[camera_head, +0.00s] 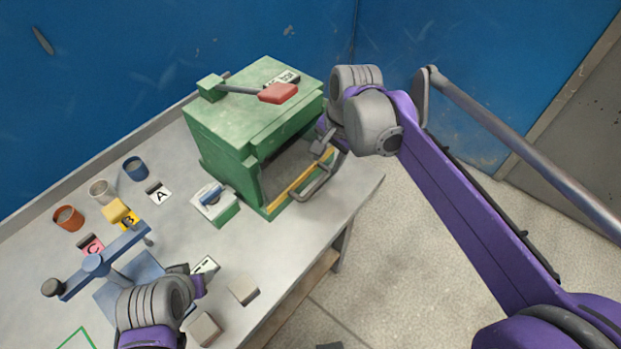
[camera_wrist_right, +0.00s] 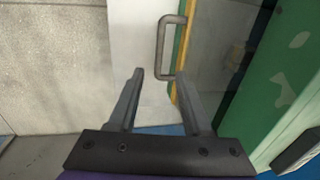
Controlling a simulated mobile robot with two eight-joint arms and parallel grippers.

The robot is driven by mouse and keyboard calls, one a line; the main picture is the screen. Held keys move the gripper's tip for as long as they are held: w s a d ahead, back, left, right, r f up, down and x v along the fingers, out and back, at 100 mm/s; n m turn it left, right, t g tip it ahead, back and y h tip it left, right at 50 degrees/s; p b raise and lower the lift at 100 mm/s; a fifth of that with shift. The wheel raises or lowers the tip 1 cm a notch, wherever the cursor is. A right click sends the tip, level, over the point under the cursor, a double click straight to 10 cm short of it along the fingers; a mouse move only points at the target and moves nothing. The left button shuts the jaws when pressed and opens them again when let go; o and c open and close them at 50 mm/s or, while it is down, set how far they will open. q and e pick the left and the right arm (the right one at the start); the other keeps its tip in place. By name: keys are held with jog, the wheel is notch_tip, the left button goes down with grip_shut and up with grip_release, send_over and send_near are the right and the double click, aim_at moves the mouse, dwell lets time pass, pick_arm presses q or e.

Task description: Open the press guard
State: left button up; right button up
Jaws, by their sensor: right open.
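The green press (camera_head: 225,125) stands on the bench with a red-ended lever (camera_head: 278,93) on top. Its front guard has a yellow edge (camera_head: 300,180) and a grey bar handle (camera_head: 322,186); the dark interior shows behind it. In the right wrist view the handle (camera_wrist_right: 161,45) stands upright beside the yellow edge. My right gripper (camera_wrist_right: 160,76) is open, its fingertips near the handle's lower end; I cannot tell whether they touch. In the head view the right gripper (camera_head: 322,142) is partly hidden by its wrist. My left gripper (camera_head: 190,274) is low over the bench, jaws unclear.
A white-and-green box with a blue switch (camera_head: 213,200) sits before the press. The bench edge drops to open floor (camera_head: 400,260) at right. Blue walls stand behind.

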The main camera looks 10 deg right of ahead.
aim_at(318, 185)
jog(key=f, duration=0.3)
jog(key=w+f, duration=0.1)
jog(key=f, duration=0.3)
jog(key=a+f, duration=0.1)
jog(key=f, duration=0.2)
jog(key=shift+w+a+f+b, duration=0.1)
jog(key=shift+w+f+b, duration=0.15)
jog(key=shift+w+b, duration=0.05)
grip_shut()
dwell(1.0)
